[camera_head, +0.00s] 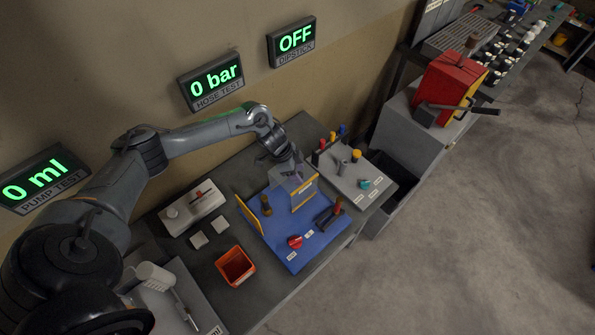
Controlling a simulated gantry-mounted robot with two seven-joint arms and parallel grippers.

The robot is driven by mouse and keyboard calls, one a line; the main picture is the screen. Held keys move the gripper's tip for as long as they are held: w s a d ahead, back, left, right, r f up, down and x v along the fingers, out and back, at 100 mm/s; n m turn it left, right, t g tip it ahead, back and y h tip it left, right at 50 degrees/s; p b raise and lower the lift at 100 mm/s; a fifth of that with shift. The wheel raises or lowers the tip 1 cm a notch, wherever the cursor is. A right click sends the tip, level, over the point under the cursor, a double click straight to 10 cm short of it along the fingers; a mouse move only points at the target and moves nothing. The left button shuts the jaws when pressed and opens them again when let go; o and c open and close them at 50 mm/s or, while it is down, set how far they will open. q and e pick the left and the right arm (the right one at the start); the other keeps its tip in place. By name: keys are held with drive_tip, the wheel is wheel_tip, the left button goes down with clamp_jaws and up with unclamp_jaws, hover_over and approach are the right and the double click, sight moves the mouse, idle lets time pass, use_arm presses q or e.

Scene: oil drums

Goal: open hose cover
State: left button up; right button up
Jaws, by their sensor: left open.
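My left gripper (288,168) reaches in from the left over the workbench and is open. Its fingers are at the top of a clear box-like cover with yellow edging (304,194), which stands on a blue board (290,236). I take this to be the hose cover. The cover looks upright. Whether the fingers touch it cannot be told at this size. A yellow-edged panel (248,214) stands at the board's left side. A red knob (295,241) and a dark fitting with an orange-red top (332,212) are on the board's front part. My right gripper is not in view.
An orange bin (235,265) and a white device (192,207) stand left of the board. A grey panel with coloured knobs (352,176) is to its right. Wall displays read "0 ml", "0 bar" (213,80) and "OFF". A red box (448,85) stands farther right.

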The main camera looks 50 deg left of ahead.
use_arm(q)
drive_tip(key=b+v, duration=0.1)
drive_tip(key=v, duration=0.9)
drive_tip(key=shift+r, duration=0.4)
drive_tip(key=shift+s+a+f, duration=0.1)
drive_tip(key=shift+s, duration=0.1)
